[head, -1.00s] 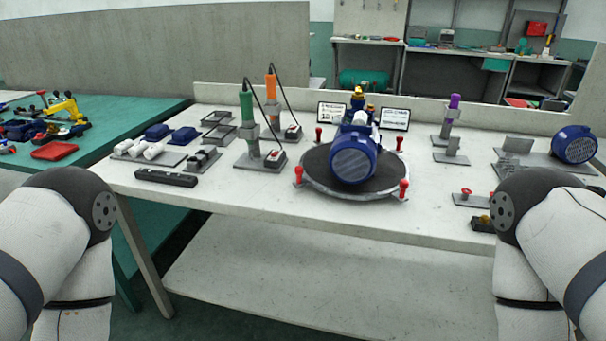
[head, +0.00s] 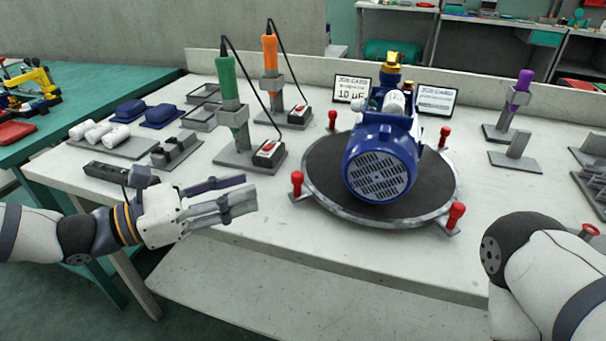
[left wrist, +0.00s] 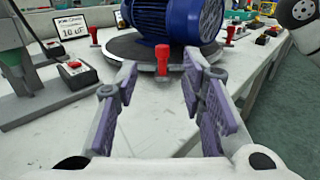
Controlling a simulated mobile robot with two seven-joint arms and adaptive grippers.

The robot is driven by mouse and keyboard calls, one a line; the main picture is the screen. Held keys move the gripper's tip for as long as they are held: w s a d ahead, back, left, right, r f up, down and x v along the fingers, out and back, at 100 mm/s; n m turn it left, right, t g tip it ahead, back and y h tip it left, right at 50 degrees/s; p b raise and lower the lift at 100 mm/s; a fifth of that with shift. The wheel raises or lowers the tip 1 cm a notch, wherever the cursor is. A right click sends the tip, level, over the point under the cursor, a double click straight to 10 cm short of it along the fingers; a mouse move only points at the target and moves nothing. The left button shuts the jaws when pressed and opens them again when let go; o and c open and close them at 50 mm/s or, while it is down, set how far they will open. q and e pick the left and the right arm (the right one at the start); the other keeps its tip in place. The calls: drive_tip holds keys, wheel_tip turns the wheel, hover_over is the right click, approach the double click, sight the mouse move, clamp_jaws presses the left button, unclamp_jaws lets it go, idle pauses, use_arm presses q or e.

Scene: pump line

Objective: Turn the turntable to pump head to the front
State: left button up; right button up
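The turntable (head: 325,176) is a round dark disc with a metal rim and red upright handles around its edge. A blue pump (head: 382,160) lies on it with its grilled motor end facing me; its brass fitting (head: 391,66) is at the far side. My left gripper (head: 250,195) is open and empty, left of the turntable and apart from it. In the left wrist view its two fingers (left wrist: 158,98) are spread, with the front-left red handle (left wrist: 162,60) beyond and between them. That handle also shows in the head view (head: 297,184). My right gripper is out of view.
Green (head: 229,95) and orange (head: 270,60) screwdrivers stand in holders left of the turntable, each with a red-button box. Two label cards (head: 436,100) stand behind it. A purple-handled tool (head: 521,88) stands at right. The table front is clear.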

sight(297, 173)
use_arm(q)
drive_tip(key=x, duration=1.1)
drive_tip(key=shift+s+f, duration=0.1)
drive_tip(key=shift+s, duration=0.05)
drive_tip(key=shift+c, duration=0.2)
clamp_jaws()
